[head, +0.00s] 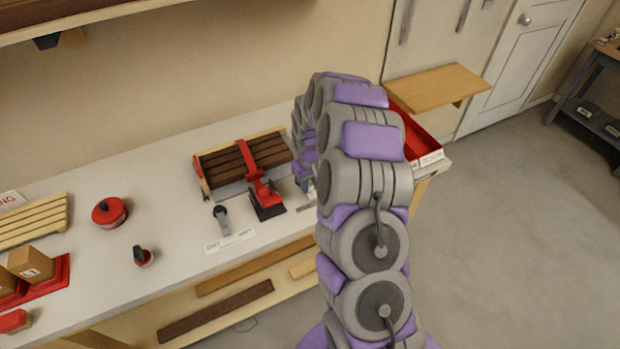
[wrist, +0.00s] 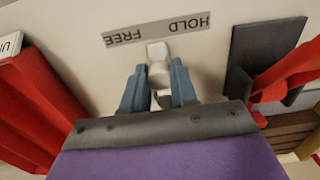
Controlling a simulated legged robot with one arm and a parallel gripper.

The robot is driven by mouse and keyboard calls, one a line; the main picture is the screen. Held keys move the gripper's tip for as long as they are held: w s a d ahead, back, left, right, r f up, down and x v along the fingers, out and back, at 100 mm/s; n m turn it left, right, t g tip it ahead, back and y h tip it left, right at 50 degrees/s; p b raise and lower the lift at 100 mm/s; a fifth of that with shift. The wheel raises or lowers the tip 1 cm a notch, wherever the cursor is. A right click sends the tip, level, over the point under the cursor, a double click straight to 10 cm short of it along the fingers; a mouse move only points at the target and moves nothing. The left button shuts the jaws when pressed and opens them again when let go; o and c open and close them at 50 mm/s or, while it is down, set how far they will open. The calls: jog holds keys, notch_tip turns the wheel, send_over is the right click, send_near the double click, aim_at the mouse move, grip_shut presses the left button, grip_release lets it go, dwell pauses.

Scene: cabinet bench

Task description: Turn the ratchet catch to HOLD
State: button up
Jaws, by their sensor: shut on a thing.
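The ratchet catch (wrist: 158,52) shows in the wrist view as a small pale lever, its tip pointing at the gap between the upside-down words on its label (wrist: 188,26). FREE is on the left and HOLD on the right. My gripper (wrist: 157,78) has its two blue fingers on either side of the catch and is shut on it. Part of the catch is hidden between the fingers. In the head view my arm covers most of this spot. The red strap ratchet (head: 265,195) stands left of my gripper, apart from it.
Strapped brown slats (head: 222,165) lie behind the ratchet. A grey dial (head: 221,214) with a white label (head: 230,241) sits to the left. A red bin (head: 420,135) is at the bench's right end.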

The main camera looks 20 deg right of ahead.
jog(key=shift+a, duration=0.7)
jog(key=shift+w+a, duration=0.35)
jog(key=shift+a, duration=0.55)
jog(key=shift+w+a+p, duration=0.15)
jog(key=shift+a+p, duration=0.15)
jog(key=shift+p, duration=0.1)
jog(key=o, duration=0.8)
jog(key=shift+c, duration=0.2)
jog(key=shift+r, duration=0.1)
